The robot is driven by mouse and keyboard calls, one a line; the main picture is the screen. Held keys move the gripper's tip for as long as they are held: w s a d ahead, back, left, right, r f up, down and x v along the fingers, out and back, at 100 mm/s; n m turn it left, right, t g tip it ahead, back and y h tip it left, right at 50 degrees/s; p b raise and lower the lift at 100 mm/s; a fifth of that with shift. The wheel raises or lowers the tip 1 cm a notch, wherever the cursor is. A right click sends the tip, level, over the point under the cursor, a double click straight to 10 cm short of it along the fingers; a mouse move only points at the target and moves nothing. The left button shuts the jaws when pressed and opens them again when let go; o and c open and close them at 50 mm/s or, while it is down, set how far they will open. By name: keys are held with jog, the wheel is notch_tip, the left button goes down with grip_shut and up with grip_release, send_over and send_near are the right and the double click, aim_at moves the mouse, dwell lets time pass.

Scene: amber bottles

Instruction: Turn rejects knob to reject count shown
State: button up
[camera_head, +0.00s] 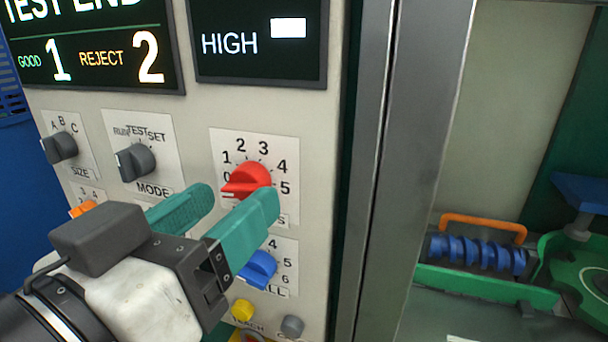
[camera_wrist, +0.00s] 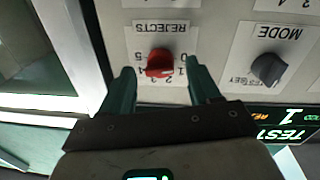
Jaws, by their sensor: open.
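The red rejects knob (camera_head: 247,178) sits on a white plate (camera_head: 283,146) with numbers 0 to 5 around it. Its narrow end appears to point left, near the 0. The display (camera_head: 115,48) reads "TEST END", good 1 and reject 2. My gripper (camera_head: 238,196) is open, its two teal fingers reaching toward the panel on either side of the knob. In the wrist view the red knob (camera_wrist: 160,63) shows upside down between the open fingertips (camera_wrist: 159,74), with no clear contact. The right finger hides the lower part of the plate in the head view.
A blue knob (camera_head: 259,268) sits just below, close to the right finger. The grey mode knob (camera_head: 136,161) and size knob (camera_head: 60,147) are to the left. Yellow (camera_head: 243,310) and grey (camera_head: 292,326) buttons are lower. A metal post (camera_head: 410,170) stands right of the panel.

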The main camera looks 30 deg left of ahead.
jog(key=shift+w+a, duration=0.15)
jog(key=shift+w, duration=0.7)
jog(key=c, duration=1)
jog(key=shift+f, duration=0.1)
